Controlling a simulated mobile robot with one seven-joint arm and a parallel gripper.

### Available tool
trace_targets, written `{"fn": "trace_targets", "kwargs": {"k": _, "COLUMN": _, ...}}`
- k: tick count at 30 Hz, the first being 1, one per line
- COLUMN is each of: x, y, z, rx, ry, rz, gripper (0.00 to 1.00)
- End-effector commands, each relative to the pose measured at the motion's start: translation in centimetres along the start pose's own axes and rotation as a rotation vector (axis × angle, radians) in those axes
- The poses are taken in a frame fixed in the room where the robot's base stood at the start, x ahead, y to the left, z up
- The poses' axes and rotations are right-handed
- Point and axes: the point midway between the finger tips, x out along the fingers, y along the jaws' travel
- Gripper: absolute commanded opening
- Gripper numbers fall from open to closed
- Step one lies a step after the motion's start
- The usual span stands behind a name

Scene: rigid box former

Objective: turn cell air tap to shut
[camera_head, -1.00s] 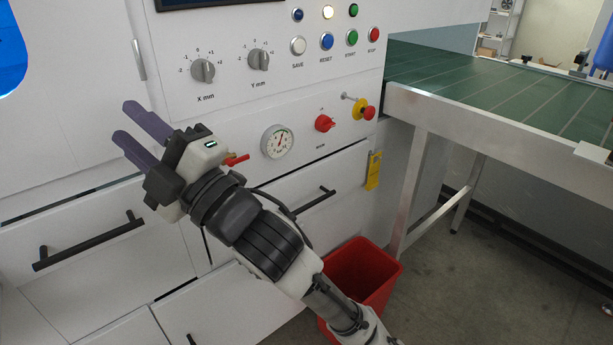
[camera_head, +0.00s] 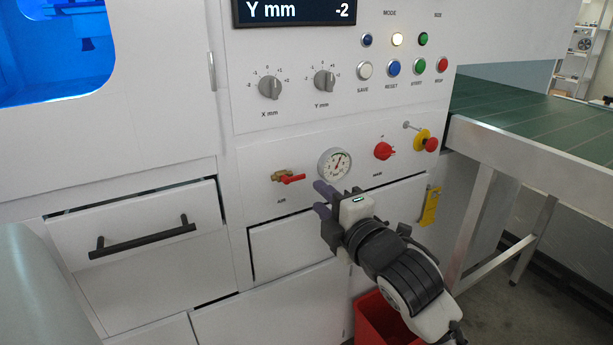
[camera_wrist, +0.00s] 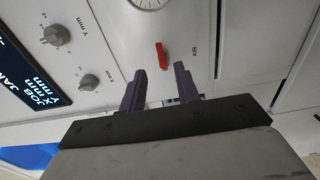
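The air tap (camera_head: 288,177) is on the white front panel, above the label AIR and left of the round pressure gauge (camera_head: 334,164). It has a brass body and a red lever that points to the right, roughly level. In the wrist view the red lever (camera_wrist: 162,56) lies just beyond my fingertips, apart from them. My gripper (camera_head: 322,199) is right of and below the tap in the head view, in front of the panel under the gauge. Its two purple fingers are apart with nothing between them, as the wrist view (camera_wrist: 161,80) also shows.
A red main switch (camera_head: 384,151) and a yellow-red emergency button (camera_head: 425,141) sit to the right. Knobs (camera_head: 270,88) and lit buttons are above. Below are drawers with a black handle (camera_head: 143,238). A red bin (camera_head: 385,320) and a conveyor frame (camera_head: 480,215) stand right.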

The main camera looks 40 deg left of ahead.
Motion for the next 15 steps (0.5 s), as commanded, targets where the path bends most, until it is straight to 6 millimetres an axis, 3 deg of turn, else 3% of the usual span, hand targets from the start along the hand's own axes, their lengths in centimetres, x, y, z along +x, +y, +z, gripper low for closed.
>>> {"fn": "trace_targets", "kwargs": {"k": 6, "x": 4.5, "y": 0.1, "z": -0.1, "rx": 0.002, "ry": 0.002, "rz": -0.001, "gripper": 0.32}}
{"fn": "trace_targets", "kwargs": {"k": 15, "x": 7.3, "y": 0.0, "z": 0.0, "rx": 0.0, "ry": -0.001, "rz": 0.001, "gripper": 0.32}}
